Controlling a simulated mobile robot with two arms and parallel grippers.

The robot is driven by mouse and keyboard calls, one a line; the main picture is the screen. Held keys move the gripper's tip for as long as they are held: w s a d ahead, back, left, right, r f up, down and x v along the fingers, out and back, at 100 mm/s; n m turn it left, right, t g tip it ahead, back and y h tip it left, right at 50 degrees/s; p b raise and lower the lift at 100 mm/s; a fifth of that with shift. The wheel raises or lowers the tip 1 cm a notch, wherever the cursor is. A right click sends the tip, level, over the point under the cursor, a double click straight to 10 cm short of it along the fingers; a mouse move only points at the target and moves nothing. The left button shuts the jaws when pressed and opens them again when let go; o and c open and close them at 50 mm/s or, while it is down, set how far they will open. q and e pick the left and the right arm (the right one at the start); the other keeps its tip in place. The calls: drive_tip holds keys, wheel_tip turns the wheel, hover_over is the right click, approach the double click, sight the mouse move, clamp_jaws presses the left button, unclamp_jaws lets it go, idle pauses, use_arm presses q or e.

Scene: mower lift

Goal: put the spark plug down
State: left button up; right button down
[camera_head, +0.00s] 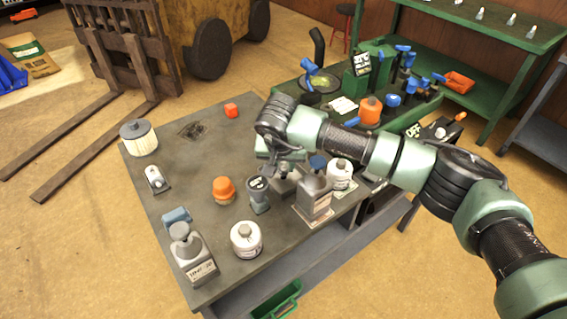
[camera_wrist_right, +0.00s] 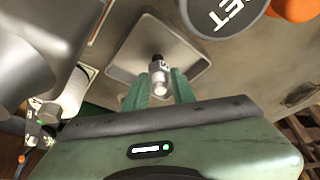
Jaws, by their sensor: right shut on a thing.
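My right gripper (camera_head: 284,168) hangs over the right part of the grey workbench (camera_head: 190,205). In the right wrist view its green fingers (camera_wrist_right: 160,88) are shut on a small metal spark plug (camera_wrist_right: 158,74). The plug's dark end points away from the hand. A square grey tray (camera_wrist_right: 133,42) with a raised rim lies behind the plug in that view. I cannot tell whether the plug touches it. In the head view the plug is hidden by the hand. My left gripper is not in view.
A grey can (camera_head: 258,192), a grey container with a blue cap (camera_head: 316,195) and a white jar (camera_head: 341,172) stand close around the hand. An orange-capped item (camera_head: 223,190) and an air filter (camera_head: 138,138) stand farther left. The bench's back middle is mostly clear.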

drive_tip(key=shift+f, duration=0.2)
drive_tip(key=c, duration=1.2)
unclamp_jaws()
drive_tip(key=shift+o, duration=0.2)
drive_tip(key=shift+r, duration=0.1)
drive_tip(key=shift+s+r, duration=0.1)
drive_tip(key=shift+r, duration=0.45)
drive_tip(key=v, duration=1.1)
drive_tip(key=shift+b, duration=0.45)
